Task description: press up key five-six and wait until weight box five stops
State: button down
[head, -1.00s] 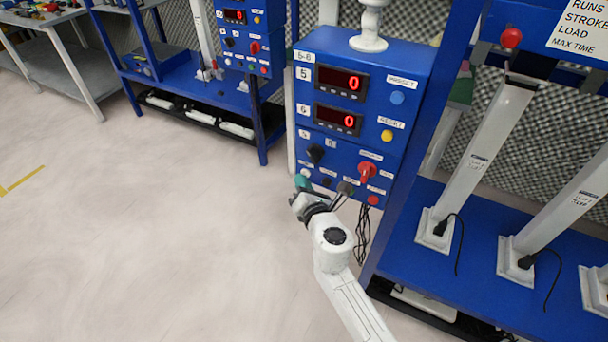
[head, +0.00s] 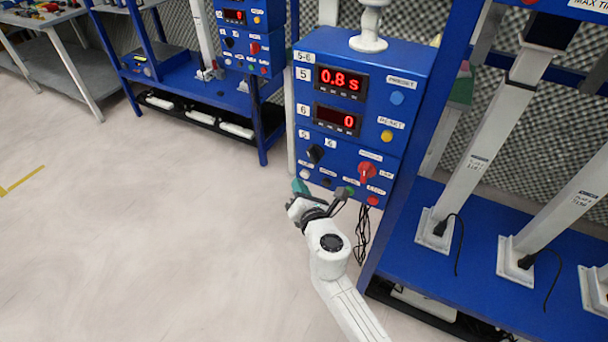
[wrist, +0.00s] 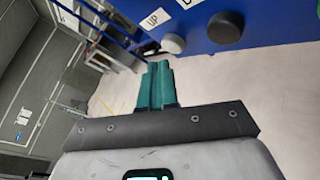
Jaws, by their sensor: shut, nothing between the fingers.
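The blue control panel five-six (head: 335,95) stands mid-view in the head view. Its upper display (head: 341,79) by label 5 reads 0.8 s; the lower display (head: 338,119) by label 6 reads 0. My gripper (head: 299,187) is below the panel's lower left, with its teal fingers together and empty. The pale up key (head: 305,174) shows just above the fingertips. In the wrist view the up key (wrist: 173,43) sits under the label UP, right of and apart from my fingers (wrist: 155,86).
A dark key (wrist: 225,28) sits beside the up key. A red rotary switch (head: 367,172) and a red button (head: 372,201) are at the panel's right. A blue rack (head: 440,255) with white columns stands right. Floor at left (head: 150,230) is clear.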

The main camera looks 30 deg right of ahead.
jog(key=s+a, duration=0.1)
jog(key=a, duration=0.1)
jog(key=s+a, duration=0.2)
dwell(0.5)
dwell(0.7)
jog(key=s+d+m+g+h+p, duration=0.3)
jog(key=s+d+m+g+h, duration=0.35)
jog(key=s+d+m, duration=1.05)
jog(key=s+a+f+m+g+y+p, duration=0.1)
jog(key=s+a+m+g+y, duration=0.3)
jog(key=s, duration=0.5)
jog(key=s+a+f+m+g+y+p, duration=0.1)
jog(key=s+a+m+g+y, duration=0.3)
jog(key=s, duration=0.6)
jog(key=shift+s+m+g+y+p, duration=0.15)
jog(key=shift+m+g+y+p, duration=0.25)
jog(key=shift+m, duration=0.7)
jog(key=shift+a, duration=0.1)
dwell(1.6)
